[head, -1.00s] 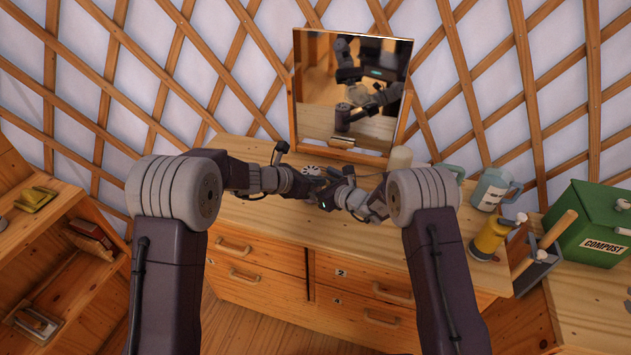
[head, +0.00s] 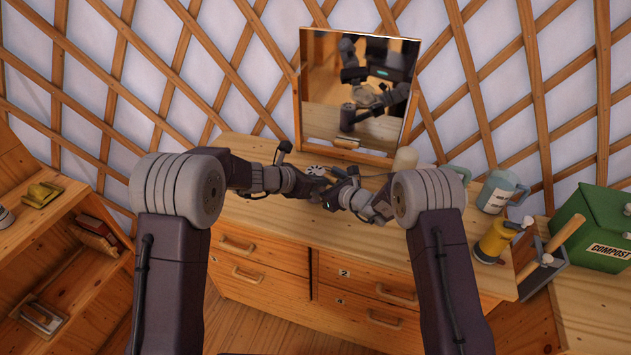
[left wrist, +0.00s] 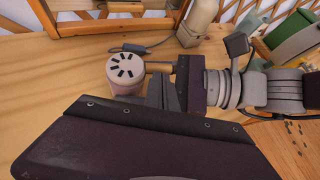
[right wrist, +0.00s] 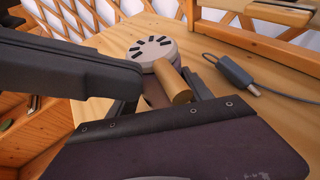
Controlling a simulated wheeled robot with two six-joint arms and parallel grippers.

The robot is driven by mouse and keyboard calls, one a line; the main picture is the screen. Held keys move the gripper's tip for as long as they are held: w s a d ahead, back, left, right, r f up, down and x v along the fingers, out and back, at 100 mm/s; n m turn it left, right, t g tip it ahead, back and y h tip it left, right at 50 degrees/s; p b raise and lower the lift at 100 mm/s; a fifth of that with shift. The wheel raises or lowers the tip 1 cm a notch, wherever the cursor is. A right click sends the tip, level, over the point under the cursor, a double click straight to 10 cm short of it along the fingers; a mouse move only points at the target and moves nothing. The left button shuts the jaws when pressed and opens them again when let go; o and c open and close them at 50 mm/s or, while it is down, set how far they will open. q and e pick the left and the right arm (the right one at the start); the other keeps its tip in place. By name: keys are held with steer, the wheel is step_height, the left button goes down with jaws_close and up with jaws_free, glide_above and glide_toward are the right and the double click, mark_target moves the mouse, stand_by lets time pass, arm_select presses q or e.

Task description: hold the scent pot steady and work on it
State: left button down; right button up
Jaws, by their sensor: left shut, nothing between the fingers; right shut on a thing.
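The scent pot (head: 316,170) stands upright on the wooden counter, mostly hidden by my grippers in the head view. In the left wrist view it is a pale, pinkish round pot (left wrist: 126,74) with a white lid cut with dark radial slots. In the right wrist view its lid (right wrist: 153,50) shows behind a tan stubby cylinder (right wrist: 173,83), which appears to be its handle. My right gripper (right wrist: 165,98) is shut on the pot at the handle side. My left gripper (left wrist: 160,90) is shut and empty, close beside the pot; whether it touches is unclear.
A mirror (head: 358,95) leans at the back of the counter (head: 270,222). A pale bottle (head: 404,160), a mug (head: 497,191) and a yellow sprayer (head: 492,240) stand to the right, beyond them a green compost bin (head: 590,225). A grey cable plug (right wrist: 235,73) lies beside the pot.

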arm_select(q)
steer(key=s+a+r+m+g+y, duration=0.1)
steer(key=s+a+r+m+y, duration=0.1)
steer(key=s+a+r+m, duration=0.95)
steer(key=w+d+f+m+y, duration=0.15)
steer(key=w+d+m, duration=0.25)
steer(key=w+m, duration=0.8)
arm_select(e)
steer(key=shift+d, duration=0.1)
arm_select(q)
steer(key=m, duration=1)
glide_above(332, 179)
steer(key=w+d, duration=0.1)
steer(key=w, duration=0.1)
step_height(332, 179, down, 5)
steer(key=shift+s+a+f+t+y, duration=0.15)
steer(key=shift+s+f, duration=0.15)
steer(key=shift+f, duration=0.35)
steer(key=shift+s+a+f+t+y, duration=0.15)
steer(key=shift+s+f, duration=0.1)
steer(key=shift+f, duration=0.35)
arm_select(e)
steer(key=shift+w, duration=0.1)
arm_select(q)
steer(key=shift+s+a+f, duration=0.2)
steer(key=shift+s+f, duration=0.15)
steer(key=shift+f, duration=0.15)
